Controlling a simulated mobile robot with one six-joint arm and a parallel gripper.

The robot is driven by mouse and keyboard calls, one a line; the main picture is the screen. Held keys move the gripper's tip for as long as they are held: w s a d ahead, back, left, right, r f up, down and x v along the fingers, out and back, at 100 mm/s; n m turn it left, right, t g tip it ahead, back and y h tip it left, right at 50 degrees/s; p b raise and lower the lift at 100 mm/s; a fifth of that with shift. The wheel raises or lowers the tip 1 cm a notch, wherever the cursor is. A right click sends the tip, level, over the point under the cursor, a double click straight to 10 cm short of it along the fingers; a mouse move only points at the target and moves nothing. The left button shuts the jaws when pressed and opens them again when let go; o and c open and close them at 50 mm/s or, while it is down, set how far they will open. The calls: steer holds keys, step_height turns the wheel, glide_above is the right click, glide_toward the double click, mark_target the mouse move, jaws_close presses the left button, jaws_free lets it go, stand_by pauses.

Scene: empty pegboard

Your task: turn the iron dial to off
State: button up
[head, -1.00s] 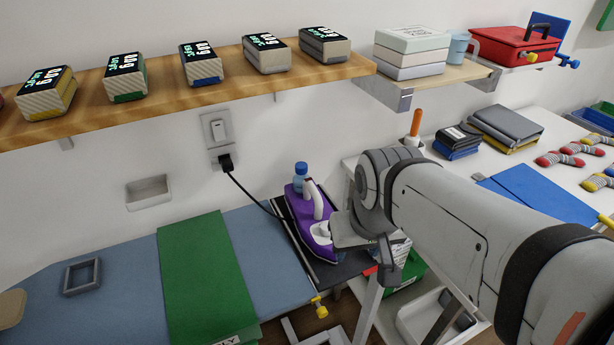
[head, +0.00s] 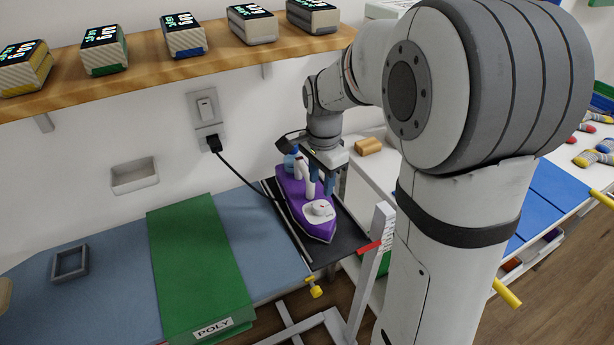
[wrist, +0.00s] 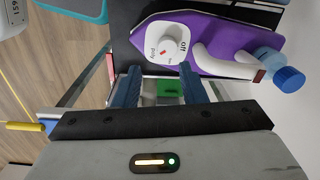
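The purple iron (head: 290,190) lies on a dark rest at the end of the blue board; it also shows in the wrist view (wrist: 222,62). Its white dial (wrist: 170,40) shows a red mark at its lower left, toward a small label. The word "off" stands at the dial's right side, away from the mark. In the head view the dial (head: 320,208) is on the iron's near end. My gripper (head: 322,180) is above the iron beside its white handle. In the wrist view my gripper (wrist: 159,72) is open and empty, its blue fingers just short of the dial.
The black cord (head: 245,182) runs to the wall outlet (head: 211,138). A green "POLY" cloth (head: 200,265) lies on the blue board (head: 110,290). A wooden shelf (head: 140,85) with display boxes hangs above.

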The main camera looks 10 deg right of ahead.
mark_target(318, 206)
steer(key=shift+w+f+m, duration=0.6)
steer(key=shift+w+f, duration=0.15)
step_height(318, 206, down, 8)
steer(key=shift+r, duration=0.2)
steer(key=c, duration=0.7)
